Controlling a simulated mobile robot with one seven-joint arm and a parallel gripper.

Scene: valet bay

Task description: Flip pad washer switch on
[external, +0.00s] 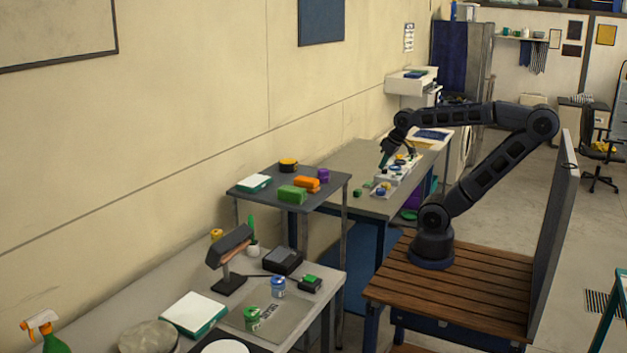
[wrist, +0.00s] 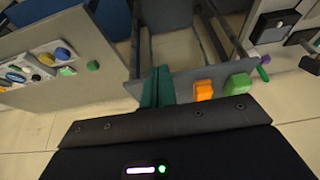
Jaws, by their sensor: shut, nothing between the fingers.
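I cannot tell for sure which thing is the pad washer. A dark box with a grey top (external: 283,260) stands on the near bench, and a small black box with a green top (external: 310,283) sits just in front of it. Which way any switch is set is too small to tell. A dark box with a grey top (wrist: 275,26) also shows at the upper right of the wrist view. My gripper (external: 384,160) is over the far bench, away from these boxes. Its teal fingers (wrist: 157,86) are together and empty in the wrist view.
A small raised table (external: 250,204) between the benches holds a green block (external: 292,194), an orange block (external: 306,184) and a purple piece. The far bench (external: 350,170) carries a tray of small items. The near bench holds a lamp-like stand (external: 229,262), cans and a spray bottle (external: 45,333).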

